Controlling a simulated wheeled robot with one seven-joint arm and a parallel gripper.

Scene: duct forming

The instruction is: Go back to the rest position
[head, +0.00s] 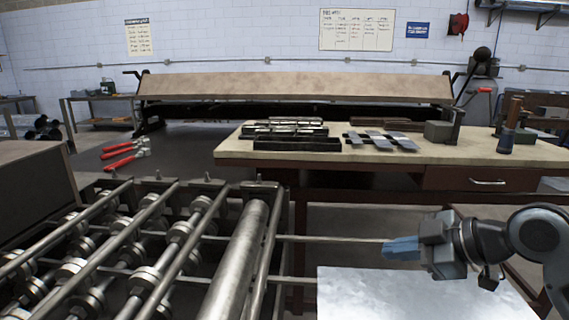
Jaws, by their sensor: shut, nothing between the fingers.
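My gripper (388,250) is at the lower right of the head view, with blue-grey fingers pointing left. The fingers are closed together and hold nothing. It hangs above the far edge of a bright metal sheet (420,295). Thin rails run behind the fingertips, and I cannot tell whether the fingers touch them.
A roller machine (240,255) with metal shafts fills the lower left. A workbench (350,158) behind carries a dark tray (297,144), metal strips (380,141) and a dark block (438,131). A long bending brake (295,86) stands farther back. Red-handled tools (120,160) are at left.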

